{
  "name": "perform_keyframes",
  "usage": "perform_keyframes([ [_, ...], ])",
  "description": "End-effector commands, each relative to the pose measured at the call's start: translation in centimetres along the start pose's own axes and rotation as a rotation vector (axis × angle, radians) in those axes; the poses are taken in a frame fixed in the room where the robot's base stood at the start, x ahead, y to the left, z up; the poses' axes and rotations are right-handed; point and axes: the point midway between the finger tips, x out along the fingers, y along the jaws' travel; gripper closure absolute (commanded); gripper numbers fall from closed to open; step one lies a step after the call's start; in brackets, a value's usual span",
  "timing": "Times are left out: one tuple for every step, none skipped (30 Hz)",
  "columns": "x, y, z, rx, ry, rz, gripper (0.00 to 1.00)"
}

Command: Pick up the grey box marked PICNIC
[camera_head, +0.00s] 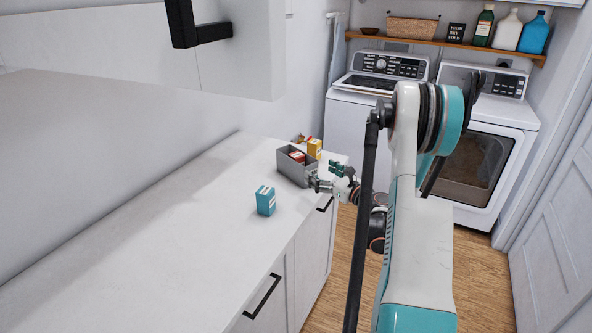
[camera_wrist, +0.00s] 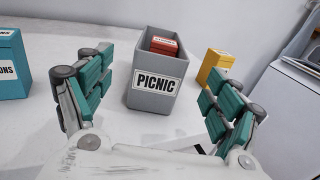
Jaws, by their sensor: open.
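The grey box (camera_wrist: 150,102) marked PICNIC stands upright on the white counter in the wrist view, with its label facing me. It is open at the top, and a small red box (camera_wrist: 164,46) sits inside it. My gripper (camera_wrist: 148,110) is open, with one teal-padded finger to the left of the grey box and the other to the right. The box lies ahead, between the lines of the fingers, and no grip on it shows. In the head view, the grey box (camera_head: 291,172) stands near the counter's front edge and my gripper (camera_head: 325,178) is at its right side.
A teal box (camera_head: 265,201) stands on the counter nearer the head camera, left of my gripper in the wrist view. A yellow box (camera_head: 314,148) stands close behind the grey box. The counter (camera_head: 150,230) is otherwise largely clear. A washer (camera_head: 345,120) and dryer (camera_head: 485,160) stand beyond.

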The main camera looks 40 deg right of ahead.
Motion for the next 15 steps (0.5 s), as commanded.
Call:
perform_keyframes([
  [1.1, 0.1, -0.2, 0.0, 0.0, 0.003, 0.17],
  [1.7, 0.1, -0.2, 0.001, -0.001, 0.003, 0.17],
  [2.5, 0.1, -0.2, 0.001, -0.001, 0.003, 0.17],
  [3.0, 0.1, -0.1, 0.001, -0.001, 0.003, 0.17],
  [3.5, 0.1, -0.1, 0.001, -0.001, 0.002, 0.17],
  [4.1, 0.0, -0.1, 0.001, -0.001, 0.001, 0.17],
  [4.5, 0.0, -0.1, 0.001, -0.001, 0.001, 0.17],
  [4.8, 0.0, -0.1, 0.001, -0.001, 0.001, 0.17],
  [5.2, 0.0, -0.1, 0.001, -0.001, 0.001, 0.17],
  [5.4, 0.0, -0.1, 0.002, -0.002, 0.0, 0.17],
  [5.6, -0.1, 0.0, 0.002, -0.002, -0.001, 0.17],
  [5.7, -0.1, 0.0, 0.002, -0.002, -0.001, 0.17],
  [5.9, 0.0, 0.0, 0.002, -0.002, -0.001, 0.17],
  [6.1, 0.0, 0.0, 0.002, -0.002, -0.001, 0.17],
  [6.4, 0.0, -0.1, 0.002, -0.002, 0.0, 0.17],
])
